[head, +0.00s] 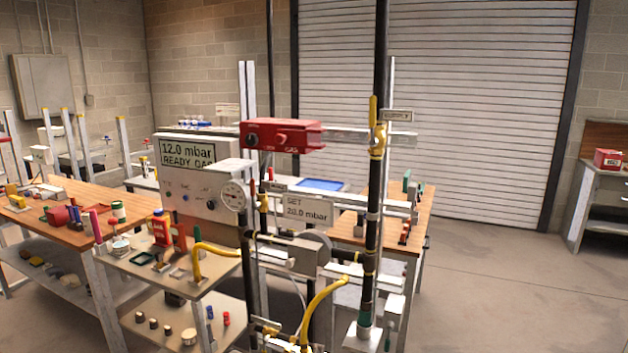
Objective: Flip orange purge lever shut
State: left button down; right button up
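I cannot pick out a lever that is clearly orange or marked purge in the head view. A yellow lever (373,109) stands upright on a brass valve (378,140) on the black vertical pipe, beside a tag that seems to read SUPPLY. A smaller yellow fitting (263,203) sits lower, near the round gauge (234,195). Neither of my grippers is in view.
A red gas unit (283,135) is on the upper rail. A grey panel (201,170) reads 12.0 mbar, and a sign (308,210) reads SET 20.0 mbar. A cluttered wooden bench (62,236) stands at left. The floor (500,290) at right is clear.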

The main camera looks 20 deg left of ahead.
aim_at(256, 206)
jog(key=i+u, duration=0.15)
jog(key=u, duration=0.3)
jog(key=i+l+u, duration=0.1)
jog(key=u, duration=0.35)
jog(key=i+l+u, duration=0.15)
jog(key=u, duration=0.3)
jog(key=i, duration=0.05)
